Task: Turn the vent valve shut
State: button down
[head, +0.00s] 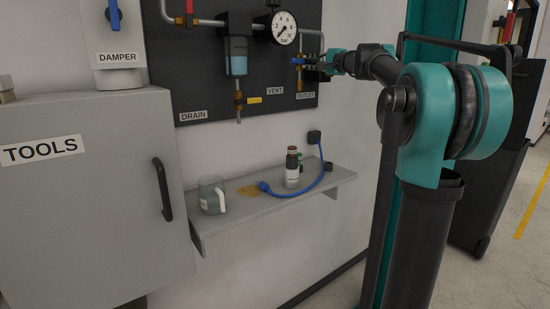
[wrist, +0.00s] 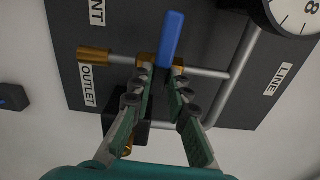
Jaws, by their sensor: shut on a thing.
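The valve with a blue lever (head: 296,61) sits on a vertical pipe at the right of the dark panel. The VENT label (head: 275,91) and OUTLET label (head: 305,95) are below it. In the wrist view the blue lever (wrist: 172,38) stands roughly across the silver pipe, slightly tilted, and a brass fitting (wrist: 94,55) ends the pipe. My gripper (head: 308,64) reaches the valve from the right. In the wrist view my gripper (wrist: 161,70) has a fingertip on each side of the lever's base and is shut on it. The fingertips partly hide the valve body.
A pressure gauge (head: 284,27) and a blue-bowled filter (head: 238,55) are on the panel left of my gripper. Below is a shelf (head: 240,222) with a clear jug (head: 212,195), a bottle (head: 292,168) and a blue hose (head: 312,187). A grey TOOLS cabinet (head: 90,210) stands at left.

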jog(key=c, duration=1.6)
grip_release()
jog(key=shift+v, duration=3)
